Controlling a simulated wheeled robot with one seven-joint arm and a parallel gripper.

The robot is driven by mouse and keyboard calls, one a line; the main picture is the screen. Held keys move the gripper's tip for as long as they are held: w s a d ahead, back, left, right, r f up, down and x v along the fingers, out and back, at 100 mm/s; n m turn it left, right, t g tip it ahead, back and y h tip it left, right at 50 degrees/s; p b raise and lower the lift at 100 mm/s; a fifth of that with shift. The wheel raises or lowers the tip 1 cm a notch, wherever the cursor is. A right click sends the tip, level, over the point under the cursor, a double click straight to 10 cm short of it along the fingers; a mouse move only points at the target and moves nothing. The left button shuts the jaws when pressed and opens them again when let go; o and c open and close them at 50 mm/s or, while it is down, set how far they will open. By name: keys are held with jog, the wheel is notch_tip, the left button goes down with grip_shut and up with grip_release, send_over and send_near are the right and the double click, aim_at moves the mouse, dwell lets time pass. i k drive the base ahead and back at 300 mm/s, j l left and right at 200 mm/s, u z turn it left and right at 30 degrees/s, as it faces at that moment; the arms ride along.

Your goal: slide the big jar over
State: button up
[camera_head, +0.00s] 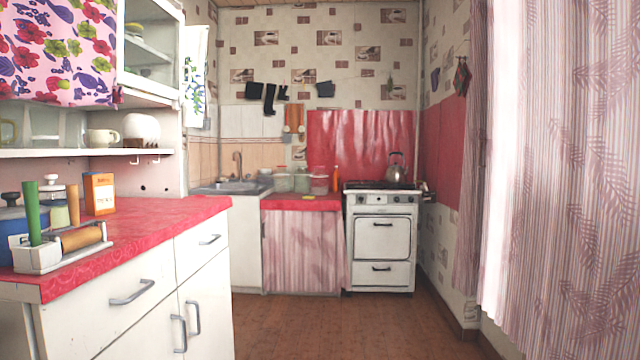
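I cannot tell which jar is the big one. A glass jar with a white lid (54,212) stands upright on the left red counter, partly hidden behind a white rack with a green cylinder and a rolling pin. On the far red counter, several lidded glass jars stand close together beside the sink; the right one with a reddish lid (320,182) looks the largest of these. My gripper is not in view.
The left red counter (170,212) also holds an orange box (99,194), a white rack (38,258) and a blue pot (12,222). A white stove (383,238) with a kettle (396,167) stands at the back. The brown floor (330,328) is clear; a curtain (560,180) hangs right.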

aim_at(319, 177)
jog(key=i+j+u, duration=0.25)
jog(key=i, duration=0.85)
jog(key=i+u, duration=0.25)
jog(key=i, duration=3.2)
